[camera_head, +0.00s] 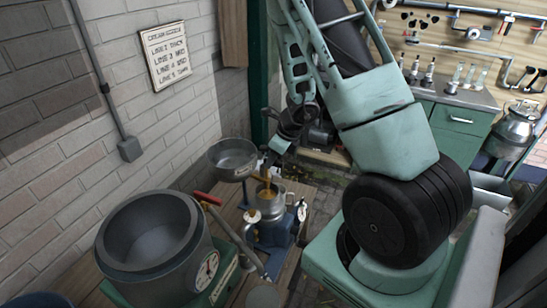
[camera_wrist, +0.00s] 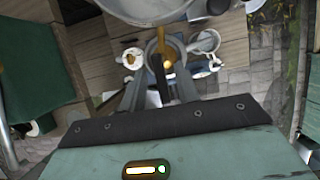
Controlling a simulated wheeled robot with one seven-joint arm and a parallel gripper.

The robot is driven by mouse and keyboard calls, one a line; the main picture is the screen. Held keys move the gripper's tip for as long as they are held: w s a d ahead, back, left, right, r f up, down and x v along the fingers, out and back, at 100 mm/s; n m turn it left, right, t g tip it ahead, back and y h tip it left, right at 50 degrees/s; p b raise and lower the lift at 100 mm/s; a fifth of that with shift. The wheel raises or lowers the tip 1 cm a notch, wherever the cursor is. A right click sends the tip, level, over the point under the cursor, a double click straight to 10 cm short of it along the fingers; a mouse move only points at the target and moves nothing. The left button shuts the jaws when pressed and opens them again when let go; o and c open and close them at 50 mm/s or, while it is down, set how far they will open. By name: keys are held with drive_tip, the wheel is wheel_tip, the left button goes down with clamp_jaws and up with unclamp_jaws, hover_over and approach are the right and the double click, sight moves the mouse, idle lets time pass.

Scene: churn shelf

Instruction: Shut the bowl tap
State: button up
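The grey metal bowl (camera_head: 233,158) stands raised beside the wall, and its underside shows at the top of the wrist view (camera_wrist: 150,8). A brass-coloured tap (camera_head: 265,173) is by the bowl's right side, above a metal machine with side spouts (camera_head: 270,207). The tap also shows below the bowl in the wrist view (camera_wrist: 160,36). My gripper (camera_head: 273,152) is right at the tap. In the wrist view its two dark fingers (camera_wrist: 158,72) stand apart, with a thin dark piece between them. I cannot tell whether they touch the tap, or its handle position.
A large grey drum (camera_head: 152,243) with a dial stands at front left. A red-handled lever (camera_head: 207,199) lies between it and the machine. A brick wall with a sign (camera_head: 166,54) closes the left side. A green cabinet (camera_head: 457,120) stands at the back right.

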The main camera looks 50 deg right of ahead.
clamp_jaws()
drive_tip(key=shift+d, duration=0.1)
drive_tip(key=shift+w+d+n+g+y+b, duration=0.25)
drive_tip(key=shift+w+n+g+y, duration=0.5)
drive_tip(key=shift+n, duration=2.2)
drive_tip(key=shift+w+d+n+g+y+b, duration=0.25)
drive_tip(key=shift+n+g, duration=0.85)
drive_tip(key=shift+n, duration=1.9)
drive_tip(key=shift+w+d+n+g+y+b, duration=0.15)
drive_tip(key=shift+w+n+g+y+b, duration=0.55)
drive_tip(key=shift+n, duration=2.25)
drive_tip(key=shift+s+g+p, duration=0.15)
drive_tip(key=shift+g+p, duration=0.2)
drive_tip(key=shift+o, duration=0.9)
unclamp_jaws()
drive_tip(key=shift+h, duration=0.3)
